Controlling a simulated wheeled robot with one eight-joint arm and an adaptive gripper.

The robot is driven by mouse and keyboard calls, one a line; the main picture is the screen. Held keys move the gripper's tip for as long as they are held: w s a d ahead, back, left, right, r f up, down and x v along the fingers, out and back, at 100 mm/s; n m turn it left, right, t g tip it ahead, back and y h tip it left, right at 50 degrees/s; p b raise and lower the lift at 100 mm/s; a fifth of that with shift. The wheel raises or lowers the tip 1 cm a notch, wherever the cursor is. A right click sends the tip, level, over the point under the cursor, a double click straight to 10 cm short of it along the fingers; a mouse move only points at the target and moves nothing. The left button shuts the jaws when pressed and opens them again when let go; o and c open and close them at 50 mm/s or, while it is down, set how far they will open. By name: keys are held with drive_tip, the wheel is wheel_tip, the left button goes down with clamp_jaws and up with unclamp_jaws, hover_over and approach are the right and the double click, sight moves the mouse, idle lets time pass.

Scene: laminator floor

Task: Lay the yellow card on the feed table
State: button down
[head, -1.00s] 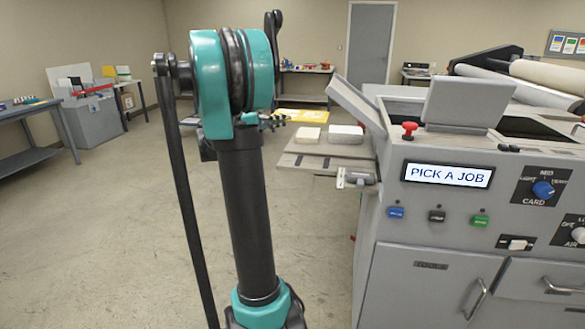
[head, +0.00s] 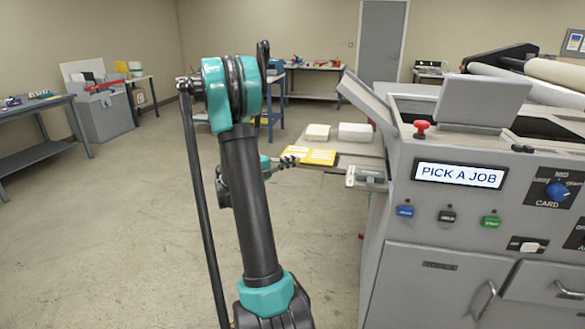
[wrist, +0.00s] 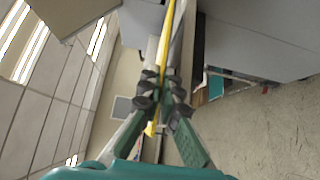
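The yellow card (head: 318,156) shows flat in the head view, at the left front edge of the grey feed table (head: 365,158). I cannot tell whether it touches the table or hangs just above it. My gripper (head: 287,161) is at the card's left end, partly hidden by my arm. In the wrist view the card (wrist: 168,45) is a thin edge-on strip between the two fingers of my gripper (wrist: 163,95), which are shut on it.
A cream block (head: 317,132) and a white block (head: 355,132) sit on the feed table behind the card. The laminator (head: 440,225), its screen reading "PICK A JOB", stands to the right. A red knob (head: 421,129) is on its top. Open floor lies left.

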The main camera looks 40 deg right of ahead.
drive_tip(key=shift+f, duration=1.2)
drive_tip(key=c, duration=1.7)
unclamp_jaws()
drive_tip(key=shift+f, duration=0.1)
